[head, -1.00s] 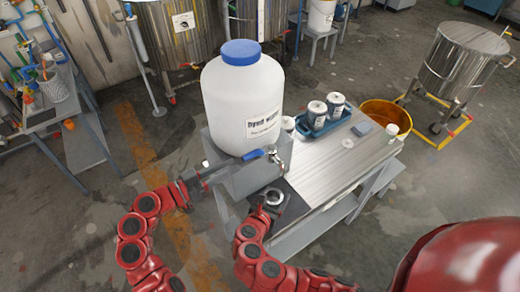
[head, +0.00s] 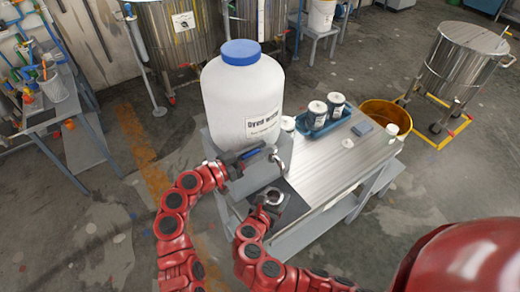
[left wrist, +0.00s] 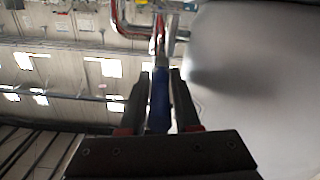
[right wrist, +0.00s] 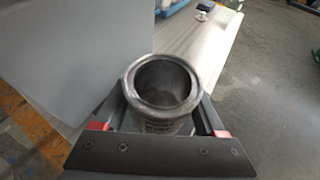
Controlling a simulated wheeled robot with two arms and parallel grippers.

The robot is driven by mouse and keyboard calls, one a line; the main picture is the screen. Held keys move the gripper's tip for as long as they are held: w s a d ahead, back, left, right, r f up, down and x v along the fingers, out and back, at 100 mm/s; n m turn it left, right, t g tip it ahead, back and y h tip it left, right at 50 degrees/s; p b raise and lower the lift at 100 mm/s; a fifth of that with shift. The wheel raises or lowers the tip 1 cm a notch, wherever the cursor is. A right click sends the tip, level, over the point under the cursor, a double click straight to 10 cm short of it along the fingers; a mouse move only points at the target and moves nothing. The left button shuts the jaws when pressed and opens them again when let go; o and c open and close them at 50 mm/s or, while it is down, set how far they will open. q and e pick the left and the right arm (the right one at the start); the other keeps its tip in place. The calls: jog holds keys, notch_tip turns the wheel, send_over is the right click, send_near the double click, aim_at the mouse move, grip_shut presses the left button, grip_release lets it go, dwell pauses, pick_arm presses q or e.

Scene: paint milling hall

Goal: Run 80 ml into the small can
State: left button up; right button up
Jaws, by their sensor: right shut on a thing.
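A large white drum (head: 240,95) with a blue lid and a "Dyed water" label rests on a grey stand at the table's left end. Its tap has a blue lever (head: 250,153). My left gripper (head: 232,160) is at the lever. In the left wrist view the open fingers (left wrist: 160,95) stand either side of the blue lever (left wrist: 159,100). My right gripper (head: 266,206) is shut on the small metal can (head: 273,196), upright below the tap. In the right wrist view the can (right wrist: 160,88) is open-topped; I see no clear liquid inside.
A steel vat (head: 460,62) on wheels is at the right.

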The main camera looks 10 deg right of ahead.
pick_arm(q)
grip_shut()
dwell(1.2)
